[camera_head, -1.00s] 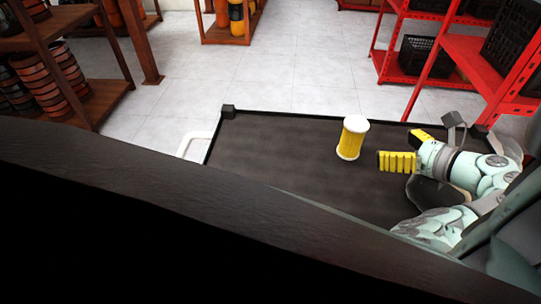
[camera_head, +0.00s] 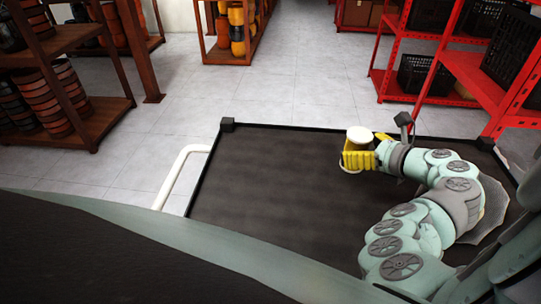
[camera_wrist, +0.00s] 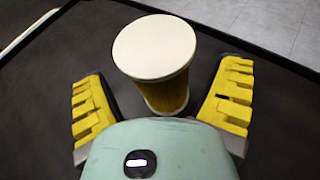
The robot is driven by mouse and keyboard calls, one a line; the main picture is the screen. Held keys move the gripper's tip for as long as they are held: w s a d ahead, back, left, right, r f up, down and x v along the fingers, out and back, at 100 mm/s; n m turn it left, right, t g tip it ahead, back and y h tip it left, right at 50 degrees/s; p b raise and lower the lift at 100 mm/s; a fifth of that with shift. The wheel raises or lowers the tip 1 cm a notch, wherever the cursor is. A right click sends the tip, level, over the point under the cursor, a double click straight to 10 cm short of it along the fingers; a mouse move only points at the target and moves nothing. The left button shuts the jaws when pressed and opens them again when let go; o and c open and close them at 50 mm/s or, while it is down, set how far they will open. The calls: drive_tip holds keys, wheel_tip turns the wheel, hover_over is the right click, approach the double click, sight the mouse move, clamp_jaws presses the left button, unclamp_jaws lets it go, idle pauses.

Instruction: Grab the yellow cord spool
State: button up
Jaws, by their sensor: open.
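The yellow cord spool (camera_head: 359,137) with white end discs stands upright on the dark cart top (camera_head: 270,185), near its far edge. In the wrist view the spool (camera_wrist: 155,52) shows its white top disc and part of the yellow cord below. My gripper (camera_head: 366,150) has yellow ridged fingers and is at the spool. In the wrist view my gripper (camera_wrist: 165,105) is open, with one finger on each side of the spool and a visible gap on both sides. In the head view the near finger hides part of the spool.
A raised dark rim (camera_head: 290,126) borders the cart top, with a small black corner block (camera_head: 227,124). A white handle (camera_head: 178,170) sticks out at left. Red shelves (camera_head: 465,75) and brown wooden shelves (camera_head: 75,95) stand beyond. The cart top left of the spool is clear.

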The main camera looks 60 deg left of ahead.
drive_tip(key=shift+x, duration=0.85)
drive_tip(key=c, duration=1.4)
